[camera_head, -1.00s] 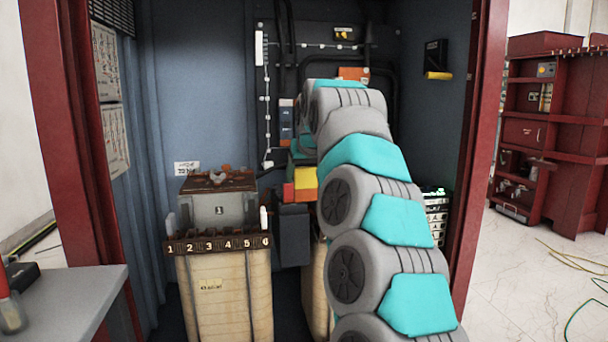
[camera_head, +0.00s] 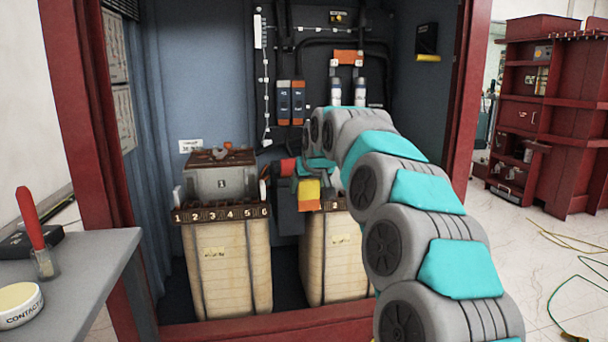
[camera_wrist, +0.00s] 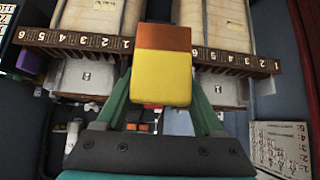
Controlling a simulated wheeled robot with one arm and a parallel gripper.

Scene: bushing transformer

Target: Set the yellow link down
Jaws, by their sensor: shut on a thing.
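My gripper (camera_wrist: 161,104) is shut on the yellow link (camera_wrist: 160,78), a block with a yellow part and an orange part, in the middle of the wrist view. The link sits between two green fingers. In the head view the link (camera_head: 309,189) hangs in front of the cabinet's back wall, at the gap between the two transformers and near the right one's top. The left transformer (camera_head: 230,265) has a brown terminal strip numbered 1 to 6. The right transformer (camera_head: 333,262) is partly hidden by my arm and the link. I cannot tell whether the link touches anything.
A grey table (camera_head: 100,262) stands at the front left with a red-handled tool (camera_head: 30,220) and a round tin (camera_head: 19,303). The cabinet's red frame (camera_head: 465,110) bounds the right side.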

